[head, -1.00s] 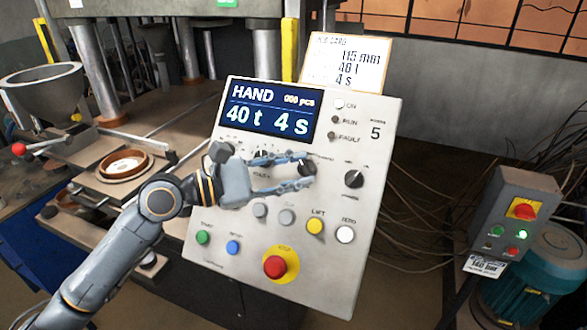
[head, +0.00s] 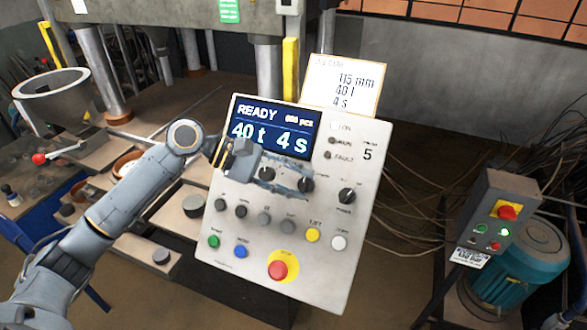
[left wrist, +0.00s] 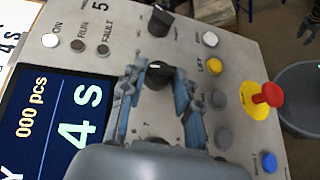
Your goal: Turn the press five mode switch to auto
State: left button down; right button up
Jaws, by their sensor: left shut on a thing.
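The press five panel (head: 330,235) is a tilted light-grey box marked 5, with a row of dark rotary knobs. Its display (head: 275,125) reads READY, 40 t, 4 s. My left gripper (head: 305,178) reaches in front of the panel, its blue-grey fingers shut around a black knob (head: 306,186), which I take as the mode switch; its label is too small to read. In the left wrist view this knob (left wrist: 158,74) sits between the fingertips (left wrist: 157,80), with a pale pointer mark on top. Part of the row is hidden behind the gripper.
Another knob (head: 347,196) stands close on the right. Below are push buttons and a red stop button (head: 278,270) on yellow. A written card (head: 342,85) stands above the panel. A small control box (head: 490,220) and a teal motor (head: 522,262) are at right.

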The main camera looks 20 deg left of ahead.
pick_arm(q)
jog(key=shift+r+m+g, duration=0.2)
jog(key=shift+m+g, duration=0.1)
dwell(0.4)
jog(key=c, duration=1)
grip_release()
jog(key=shift+f, duration=0.1)
jog(key=shift+w+d, duration=0.1)
jog(key=v, duration=1.2)
